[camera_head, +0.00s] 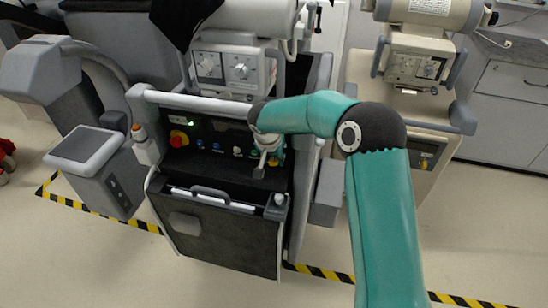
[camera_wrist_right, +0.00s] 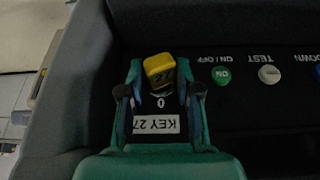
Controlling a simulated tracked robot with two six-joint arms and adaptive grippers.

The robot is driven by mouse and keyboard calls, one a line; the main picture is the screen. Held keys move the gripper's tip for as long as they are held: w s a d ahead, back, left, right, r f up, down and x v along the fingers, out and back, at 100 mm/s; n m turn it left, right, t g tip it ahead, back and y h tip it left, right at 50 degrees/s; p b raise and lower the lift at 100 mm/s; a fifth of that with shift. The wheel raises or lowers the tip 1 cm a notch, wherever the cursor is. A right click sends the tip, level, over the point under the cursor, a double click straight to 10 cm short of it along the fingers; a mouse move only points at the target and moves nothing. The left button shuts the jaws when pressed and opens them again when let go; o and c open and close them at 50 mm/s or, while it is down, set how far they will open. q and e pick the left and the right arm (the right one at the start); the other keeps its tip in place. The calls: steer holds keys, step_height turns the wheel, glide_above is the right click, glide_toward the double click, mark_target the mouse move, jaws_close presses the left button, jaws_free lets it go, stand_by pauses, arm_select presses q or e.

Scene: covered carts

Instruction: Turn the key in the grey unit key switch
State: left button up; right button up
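The grey unit (camera_head: 225,235) stands left of centre in the head view, with a dark control panel (camera_head: 205,140) under a white rail. My right gripper (camera_head: 266,155) is at the right part of this panel, and hides the key switch there. In the right wrist view, the yellow-headed key (camera_wrist_right: 160,68) sits slightly tilted above a "0" mark and a "KEY 27" label (camera_wrist_right: 157,124). My right gripper (camera_wrist_right: 160,76) has its fingers on either side of the key, apart, with narrow gaps seeming to show. My left gripper is not in view.
The panel also bears a red knob (camera_head: 179,138), a green button (camera_wrist_right: 221,74) and a white button (camera_wrist_right: 269,74). A beige unit (camera_head: 425,105) stands to the right. Grey cabinets (camera_head: 510,95) are at the far right. Striped floor tape (camera_head: 320,272) runs in front.

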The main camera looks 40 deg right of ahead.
steer(key=shift+c, duration=1.2)
steer(key=o, duration=0.4)
jaws_close()
steer(key=shift+w+a+r+g+p, duration=0.1)
steer(key=shift+a+g+p, duration=0.05)
steer(key=shift+g+p, duration=0.2)
steer(key=shift+g+h+p, duration=0.5)
steer(key=shift+g+h, duration=0.05)
steer(key=shift+h, duration=0.05)
steer(key=shift+n, duration=0.3)
